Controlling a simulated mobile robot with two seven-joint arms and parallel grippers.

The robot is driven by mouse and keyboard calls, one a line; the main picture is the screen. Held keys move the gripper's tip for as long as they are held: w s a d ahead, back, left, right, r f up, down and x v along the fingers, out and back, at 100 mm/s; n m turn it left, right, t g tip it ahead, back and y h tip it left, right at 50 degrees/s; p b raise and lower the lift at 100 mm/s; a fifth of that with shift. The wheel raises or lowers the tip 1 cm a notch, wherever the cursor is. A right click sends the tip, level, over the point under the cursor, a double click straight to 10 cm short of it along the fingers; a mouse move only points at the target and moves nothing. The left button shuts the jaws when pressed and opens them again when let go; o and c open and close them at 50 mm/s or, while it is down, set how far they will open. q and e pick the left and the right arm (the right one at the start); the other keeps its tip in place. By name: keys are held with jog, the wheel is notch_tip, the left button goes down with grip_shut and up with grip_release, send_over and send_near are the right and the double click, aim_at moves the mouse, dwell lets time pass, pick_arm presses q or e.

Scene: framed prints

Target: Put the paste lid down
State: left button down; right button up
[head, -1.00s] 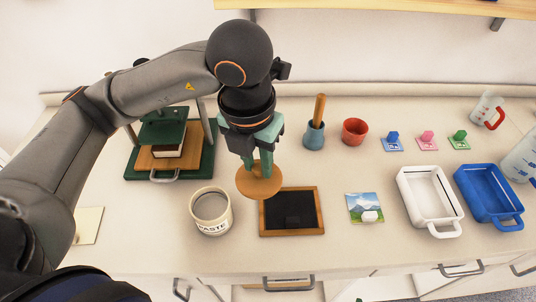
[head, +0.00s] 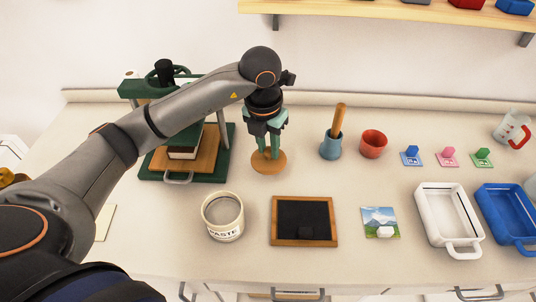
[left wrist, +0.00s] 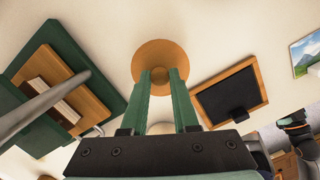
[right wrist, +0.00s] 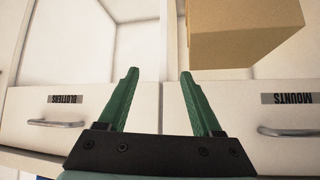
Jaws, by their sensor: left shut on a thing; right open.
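The paste lid (head: 268,163) is a round brown wooden disc with a knob. My left gripper (head: 268,150) points down over it and is shut on its knob. In the left wrist view the lid (left wrist: 152,55) shows beyond the green fingers (left wrist: 160,80). The lid is at or just above the counter, behind the paste jar; I cannot tell whether it touches. The open paste jar (head: 222,214) stands in front and to the left, its label facing forward. My right gripper (right wrist: 160,85) is open and empty, seen only in the right wrist view, before drawers.
A green press (head: 190,165) stands left of the lid. A black wood-framed board (head: 304,221) lies in front right. A blue pot with a handle (head: 331,146) and a red cup (head: 373,144) stand to the right. A cardboard box (right wrist: 243,30) shows near the right gripper.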

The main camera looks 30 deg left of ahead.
aim_at(267, 149)
pick_arm(q)
jog(key=shift+w+a+f, duration=0.15)
jog(key=shift+f, duration=0.2)
jog(key=shift+w+f, duration=0.15)
jog(key=shift+f, duration=1.5)
jog(key=shift+f, duration=0.15)
jog(key=c, duration=0.7)
grip_release()
jog(key=r, duration=0.7)
jog(key=s+r, duration=0.1)
jog(key=r, duration=0.3)
jog(key=shift+s+a+r, duration=0.1)
jog(key=shift+r, duration=0.05)
jog(key=shift+s+r, duration=0.15)
jog(key=shift+r, duration=0.3)
